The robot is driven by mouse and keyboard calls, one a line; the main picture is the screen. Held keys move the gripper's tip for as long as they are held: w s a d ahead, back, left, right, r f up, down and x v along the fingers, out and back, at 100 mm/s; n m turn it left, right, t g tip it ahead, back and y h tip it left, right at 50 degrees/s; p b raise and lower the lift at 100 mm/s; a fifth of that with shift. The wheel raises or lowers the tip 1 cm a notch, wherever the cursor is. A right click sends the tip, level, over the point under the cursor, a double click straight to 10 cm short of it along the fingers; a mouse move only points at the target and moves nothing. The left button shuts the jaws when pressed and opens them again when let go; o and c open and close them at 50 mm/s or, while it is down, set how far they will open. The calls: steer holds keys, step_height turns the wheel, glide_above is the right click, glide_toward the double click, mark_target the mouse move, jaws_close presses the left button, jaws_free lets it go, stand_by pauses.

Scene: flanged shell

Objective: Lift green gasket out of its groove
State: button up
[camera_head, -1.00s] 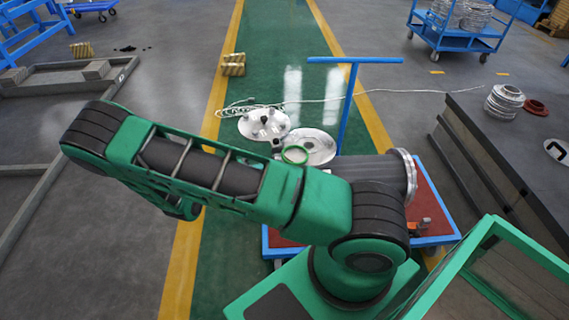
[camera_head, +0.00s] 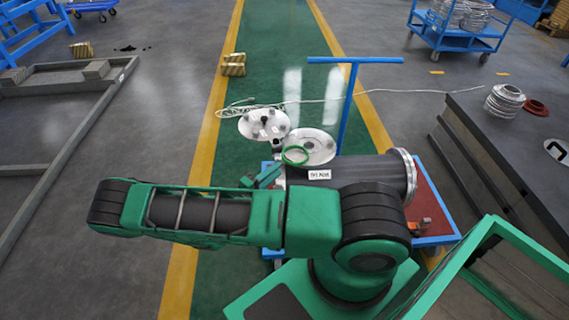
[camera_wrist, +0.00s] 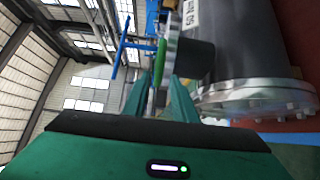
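The green gasket (camera_head: 285,158) shows as a thin ring at the left end of the dark shell (camera_head: 370,173). In the wrist view the gasket (camera_wrist: 161,62) is a narrow bright green strip seen edge-on, beside the pale end flange of the shell (camera_wrist: 240,45). My gripper (camera_wrist: 160,78) has its two dark green fingers apart, with the strip between or just beyond their tips. I see gaps beside the strip, and no clear contact. In the head view my gripper is at the shell's left end, partly hidden by my arm. The groove is not visible.
The shell lies on a blue-framed cart (camera_head: 440,205) with a tall blue handle (camera_head: 348,105). Two round metal covers, one with knobs (camera_head: 265,125) and one flat (camera_head: 322,143), are just behind the gasket. A dark platform (camera_head: 500,150) stands at the right.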

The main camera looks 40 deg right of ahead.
mark_target(286, 163)
steer(key=shift+w+d, duration=0.25)
steer(key=shift+d, duration=1.1)
steer(key=shift+w+d, duration=0.25)
steer(key=shift+d, duration=1.05)
steer(key=shift+c, duration=0.6)
jaws_close()
steer(key=shift+r, duration=1.3)
steer(key=s+a+r, duration=0.1)
steer(key=a+r, duration=0.1)
steer(key=a, duration=0.5)
steer(key=s+a+r, duration=0.1)
steer(key=a+r, duration=0.2)
steer(key=a, duration=0.3)
steer(key=shift+s+a, duration=0.35)
